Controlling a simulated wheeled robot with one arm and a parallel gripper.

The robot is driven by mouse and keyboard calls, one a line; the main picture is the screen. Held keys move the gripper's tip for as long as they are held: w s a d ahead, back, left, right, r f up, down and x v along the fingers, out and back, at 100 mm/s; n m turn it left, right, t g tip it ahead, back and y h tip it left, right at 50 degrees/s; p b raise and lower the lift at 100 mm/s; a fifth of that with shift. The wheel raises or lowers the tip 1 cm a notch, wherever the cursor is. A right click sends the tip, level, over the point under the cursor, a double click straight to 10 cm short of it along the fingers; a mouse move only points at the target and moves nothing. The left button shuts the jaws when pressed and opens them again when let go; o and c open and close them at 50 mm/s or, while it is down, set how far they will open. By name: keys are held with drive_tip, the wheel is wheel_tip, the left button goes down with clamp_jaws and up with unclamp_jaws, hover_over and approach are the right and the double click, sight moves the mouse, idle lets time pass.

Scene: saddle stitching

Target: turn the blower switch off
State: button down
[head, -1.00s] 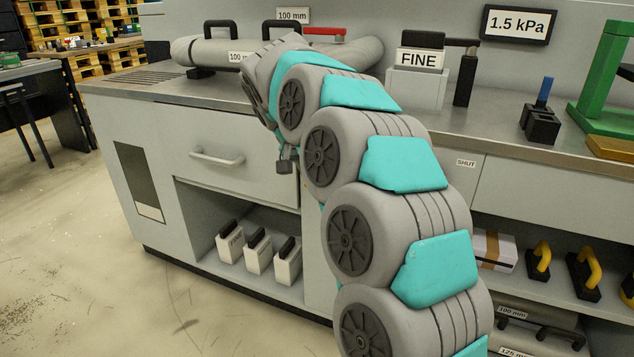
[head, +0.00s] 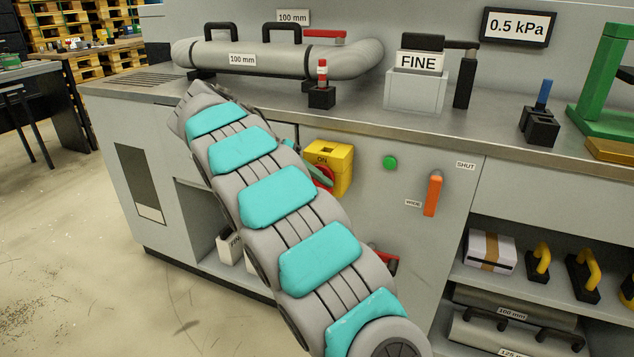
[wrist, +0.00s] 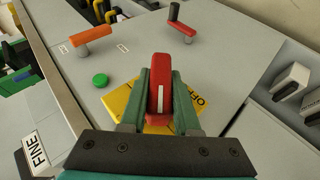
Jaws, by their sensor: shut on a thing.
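The blower switch is a yellow box (head: 343,163) on the cabinet front, with "ON" on its top edge in the head view. In the wrist view its yellow face (wrist: 120,103) shows "OFF" at the right. Its red handle (wrist: 160,85) has a white line running up and down the picture. My gripper (wrist: 160,92) is shut on the handle, one green finger on each side. Which label the line points to I cannot tell, as the gripper hides part of the face. A wall display (head: 518,26) reads 0.5 kPa.
A green button (head: 390,162) and an orange lever (head: 433,195) marked WIDE and SHUT are right of the switch. A red lever (head: 385,262) is lower. The bench above holds a grey pipe (head: 250,58) and a FINE box (head: 415,92).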

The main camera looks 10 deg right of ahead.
idle(0.4)
drive_tip(key=c, duration=0.6)
unclamp_jaws()
drive_tip(key=shift+c, duration=0.2)
